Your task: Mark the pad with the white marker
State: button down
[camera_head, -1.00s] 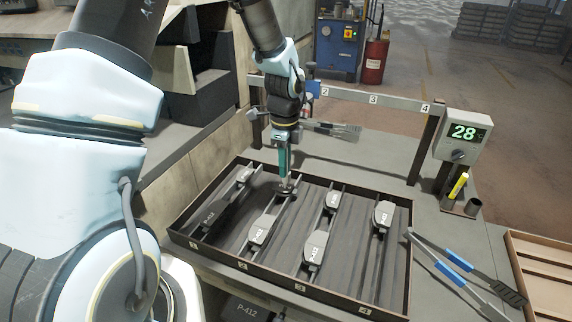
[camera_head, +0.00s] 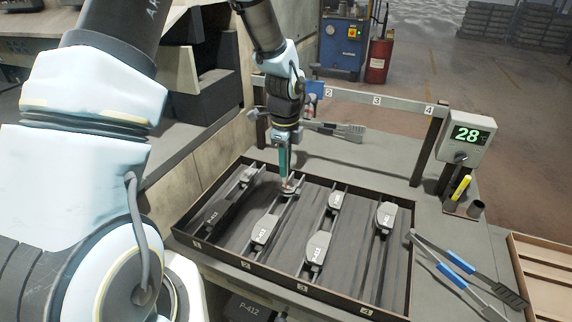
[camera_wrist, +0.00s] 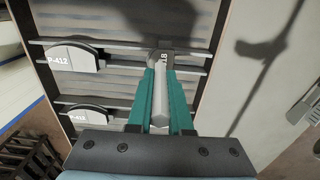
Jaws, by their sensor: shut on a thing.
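My gripper (camera_head: 284,173) points down over the far part of lane 2 in the shallow tray (camera_head: 186,238). In the wrist view its teal fingers (camera_wrist: 160,90) are shut on a pale, whitish marker (camera_wrist: 160,105). I cannot tell whether the tip touches the pad. The near pad of lane 2 (camera_head: 264,229) lies on the same rails, clear of the gripper.
Other grey pads (camera_head: 318,246) lie on rails in the tray. A yellow marker (camera_head: 461,188) stands in a holder below a display reading 28 (camera_head: 468,135). Blue-handled tongs (camera_head: 455,262) lie right of the tray. A numbered rail (camera_head: 377,101) stands behind it.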

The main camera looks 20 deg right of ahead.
jog(key=shift+w+a+p, duration=0.4)
jog(key=shift+a+p, duration=0.1)
jog(key=shift+p, duration=0.05)
dwell(0.8)
notch_tip(320, 180, up, 7)
jog(key=p, duration=0.4)
dwell(0.7)
